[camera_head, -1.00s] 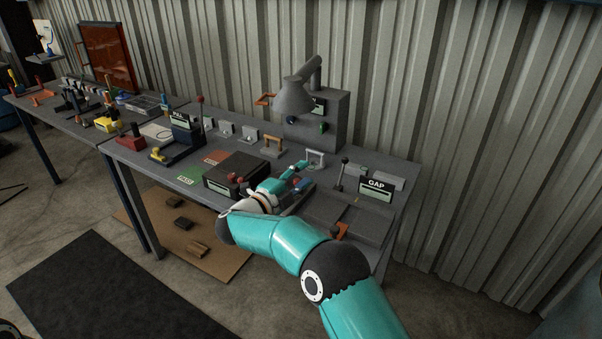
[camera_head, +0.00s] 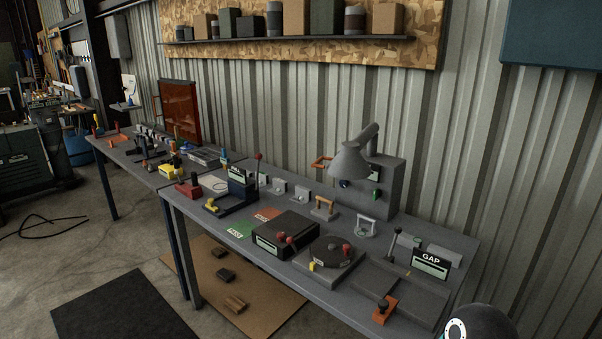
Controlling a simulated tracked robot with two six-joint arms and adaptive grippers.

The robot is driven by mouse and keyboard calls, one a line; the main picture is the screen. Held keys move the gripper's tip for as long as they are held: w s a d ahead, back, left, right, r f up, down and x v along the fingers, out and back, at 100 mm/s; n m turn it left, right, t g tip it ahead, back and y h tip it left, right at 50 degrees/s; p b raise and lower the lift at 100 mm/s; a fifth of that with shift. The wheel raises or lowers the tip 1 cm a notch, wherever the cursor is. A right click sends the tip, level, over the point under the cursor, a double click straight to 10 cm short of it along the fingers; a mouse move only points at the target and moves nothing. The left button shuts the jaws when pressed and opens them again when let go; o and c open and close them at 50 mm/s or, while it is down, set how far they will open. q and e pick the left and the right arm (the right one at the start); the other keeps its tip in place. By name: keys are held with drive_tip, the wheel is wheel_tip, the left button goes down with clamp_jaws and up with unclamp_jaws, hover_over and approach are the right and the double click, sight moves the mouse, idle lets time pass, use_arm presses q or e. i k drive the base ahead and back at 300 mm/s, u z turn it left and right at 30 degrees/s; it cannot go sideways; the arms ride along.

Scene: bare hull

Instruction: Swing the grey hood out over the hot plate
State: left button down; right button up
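The grey hood (camera_head: 350,162) is a cone on a thick grey arm at the top of a grey cabinet (camera_head: 388,185) at the back of the bench. An orange handle (camera_head: 321,162) shows at its left. The hood hangs in front of the cabinet. In front of it on the bench are a dark box with a display (camera_head: 272,244) and a round dark disc (camera_head: 330,250) with a red knob; I cannot tell for certain which is the hot plate. The hood is not above either. Neither of my grippers is in view; only a dark joint of my arm shows at bottom right.
Behind the disc stand an orange-handled block (camera_head: 323,208) and a white-handled one (camera_head: 366,226). A corrugated wall is close behind the bench.

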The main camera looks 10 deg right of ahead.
sight(349, 164)
drive_tip(key=u, duration=0.65)
drive_tip(key=i, duration=1)
drive_tip(key=z, duration=0.5)
